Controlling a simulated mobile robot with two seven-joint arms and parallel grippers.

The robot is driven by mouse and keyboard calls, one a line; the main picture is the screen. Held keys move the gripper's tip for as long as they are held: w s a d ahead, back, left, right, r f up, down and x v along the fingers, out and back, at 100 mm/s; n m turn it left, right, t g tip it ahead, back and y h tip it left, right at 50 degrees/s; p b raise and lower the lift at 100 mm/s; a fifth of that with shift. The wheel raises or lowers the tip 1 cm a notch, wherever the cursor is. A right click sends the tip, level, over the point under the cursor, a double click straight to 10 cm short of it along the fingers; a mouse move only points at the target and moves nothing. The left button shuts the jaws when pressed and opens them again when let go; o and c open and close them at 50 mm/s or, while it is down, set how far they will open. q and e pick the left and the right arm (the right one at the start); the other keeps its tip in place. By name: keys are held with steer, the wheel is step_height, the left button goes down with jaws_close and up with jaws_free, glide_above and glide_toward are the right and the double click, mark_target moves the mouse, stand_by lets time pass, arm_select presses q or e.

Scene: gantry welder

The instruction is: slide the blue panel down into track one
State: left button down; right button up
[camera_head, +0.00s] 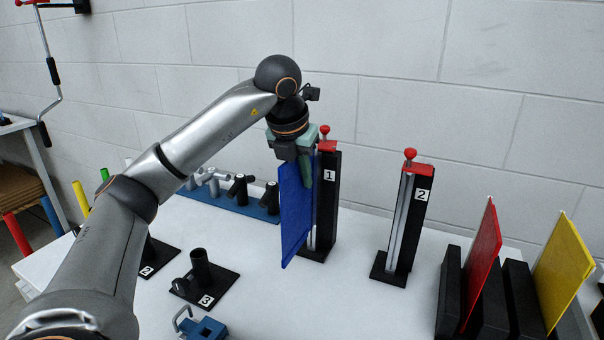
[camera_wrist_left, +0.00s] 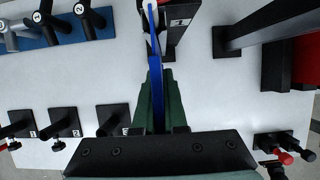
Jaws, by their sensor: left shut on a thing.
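The blue panel (camera_head: 295,212) hangs upright from my left gripper (camera_head: 305,160), which is shut on its upper part. Track one (camera_head: 327,200), a black post with a red top and a label 1, stands right beside the panel. The panel's edge is close to the post's metal rail; I cannot tell if it is in the groove. In the left wrist view the panel (camera_wrist_left: 156,80) runs between the green fingers (camera_wrist_left: 158,98) toward track one (camera_wrist_left: 178,22). My right gripper is not in view.
Track two (camera_head: 407,220) stands to the right. A red panel (camera_head: 482,262) and a yellow panel (camera_head: 563,265) stand in black holders at the far right. A blue rack (camera_head: 232,203) with handles lies behind. Black stands (camera_head: 205,280) and a blue clamp (camera_head: 205,328) are at the front.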

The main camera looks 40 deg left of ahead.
arm_select(q)
step_height(320, 180, down, 5)
steer(key=b, duration=0.3)
steer(key=c, duration=0.9)
jaws_free()
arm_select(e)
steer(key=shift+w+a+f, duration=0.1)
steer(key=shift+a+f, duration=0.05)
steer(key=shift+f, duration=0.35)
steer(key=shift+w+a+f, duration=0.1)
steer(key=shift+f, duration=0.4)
arm_select(q)
steer(key=shift+r, duration=0.1)
